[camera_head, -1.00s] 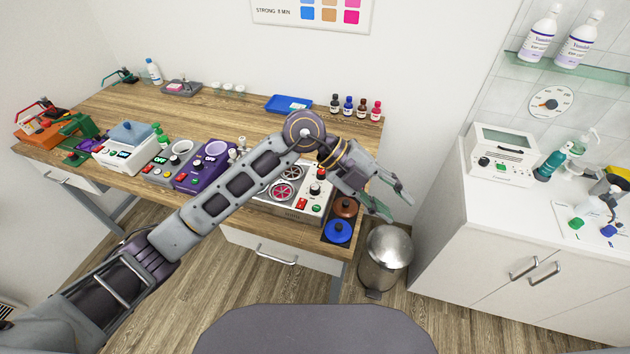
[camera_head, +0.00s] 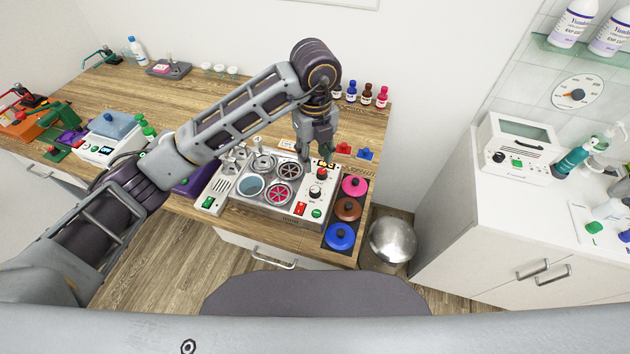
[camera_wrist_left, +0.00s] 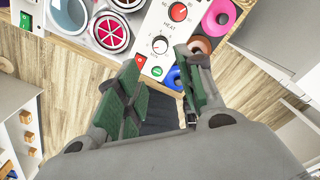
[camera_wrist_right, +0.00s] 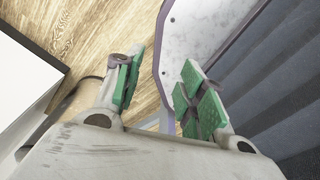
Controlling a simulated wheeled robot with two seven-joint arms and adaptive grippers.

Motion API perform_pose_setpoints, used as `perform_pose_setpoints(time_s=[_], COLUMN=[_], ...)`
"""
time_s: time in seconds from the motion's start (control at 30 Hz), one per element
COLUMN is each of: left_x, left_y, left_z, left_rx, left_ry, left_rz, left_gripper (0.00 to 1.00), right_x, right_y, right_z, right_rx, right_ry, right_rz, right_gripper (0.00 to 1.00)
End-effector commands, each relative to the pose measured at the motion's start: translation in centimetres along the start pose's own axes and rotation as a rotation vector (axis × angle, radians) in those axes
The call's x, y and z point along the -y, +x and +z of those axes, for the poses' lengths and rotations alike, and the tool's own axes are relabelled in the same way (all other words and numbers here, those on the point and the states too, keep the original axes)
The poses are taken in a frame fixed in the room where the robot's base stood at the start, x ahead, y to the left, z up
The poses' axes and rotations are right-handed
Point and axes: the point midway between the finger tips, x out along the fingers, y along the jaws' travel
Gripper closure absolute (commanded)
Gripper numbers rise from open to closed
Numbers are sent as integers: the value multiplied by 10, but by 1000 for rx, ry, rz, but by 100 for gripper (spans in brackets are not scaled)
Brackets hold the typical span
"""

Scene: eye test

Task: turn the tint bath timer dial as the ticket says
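The tint bath (camera_head: 268,207) is a pale unit on the wooden bench, with several round wells. My left gripper (camera_head: 316,152) points down above the panel's back part. In the left wrist view its fingers are apart and empty, with the black dial beyond the gap. My right gripper (camera_wrist_right: 160,72) is open and empty, low beside a grey-white panel. I cannot make out a readable ticket.
Pink (camera_head: 355,187), brown (camera_head: 347,209) and blue (camera_head: 340,236) lids lie right of the bath. Small bottles (camera_head: 367,95) stand at the back. A steel bin (camera_head: 392,240) and a white cabinet (camera_head: 470,245) are to the right.

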Motion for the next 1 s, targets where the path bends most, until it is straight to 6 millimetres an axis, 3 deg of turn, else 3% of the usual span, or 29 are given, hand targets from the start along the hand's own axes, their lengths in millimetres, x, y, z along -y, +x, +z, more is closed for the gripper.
perform_pose_setpoints(time_s=[0.3, 0.57, 1.0], left_x=[0, 0, 0], left_y=[0, 9, 60], left_z=[0, 0, -1], left_rx=[0, -1, -3], left_ry=[0, 0, 1], left_rz=[0, -1, 1], left_gripper=[62, 62, 62], right_x=[2, 2, 1], right_y=[0, -3, -14], right_z=[12, 9, 4], right_rx=[15, 12, 7], right_ry=[0, 0, 0], right_rz=[-2, -2, -1], right_gripper=[60, 60, 60])
